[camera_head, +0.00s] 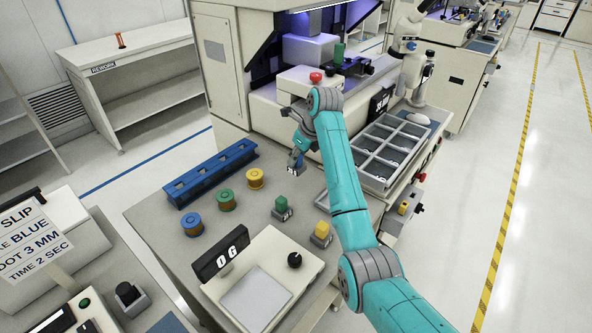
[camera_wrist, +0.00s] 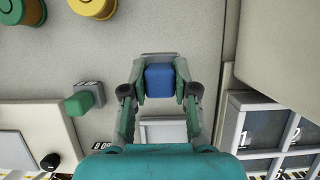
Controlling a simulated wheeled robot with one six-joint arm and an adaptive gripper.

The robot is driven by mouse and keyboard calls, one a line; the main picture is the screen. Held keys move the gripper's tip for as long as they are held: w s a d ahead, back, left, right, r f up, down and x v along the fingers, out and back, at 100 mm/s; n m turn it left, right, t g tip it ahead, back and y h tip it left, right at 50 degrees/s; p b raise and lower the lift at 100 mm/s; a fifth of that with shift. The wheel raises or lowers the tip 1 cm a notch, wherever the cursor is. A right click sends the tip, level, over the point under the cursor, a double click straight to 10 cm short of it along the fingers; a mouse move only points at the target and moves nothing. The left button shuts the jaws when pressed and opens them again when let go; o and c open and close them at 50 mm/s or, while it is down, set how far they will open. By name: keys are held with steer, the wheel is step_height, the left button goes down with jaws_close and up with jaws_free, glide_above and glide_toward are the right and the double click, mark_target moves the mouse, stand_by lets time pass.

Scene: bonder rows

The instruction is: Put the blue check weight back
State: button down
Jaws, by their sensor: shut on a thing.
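The blue check weight (camera_wrist: 159,81) is a small blue block between the two fingers of my gripper (camera_wrist: 160,88) in the wrist view. My gripper is shut on it. A grey holder (camera_wrist: 160,57) shows just beyond the block; I cannot tell whether the block is seated in it or held just above it. In the head view my gripper (camera_head: 297,158) is low over the back right of the bench, largely hiding the blue weight. The green weight (camera_head: 281,202) and yellow weight (camera_head: 321,229) stand on small labelled holders nearer the front.
The scale (camera_head: 262,290), its display (camera_head: 221,254) showing 0 G, stands at the bench front. Blue, green and yellow spools (camera_head: 255,178) and a blue rack (camera_head: 211,173) are left. A compartment tray (camera_head: 385,178) is close on the right.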

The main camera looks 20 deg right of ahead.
mark_target(299, 166)
steer(key=shift+f, duration=2.5)
steer(key=shift+f, duration=0.1)
steer(key=c, duration=0.9)
jaws_free()
steer(key=v, duration=1.2)
steer(key=shift+s, duration=0.1)
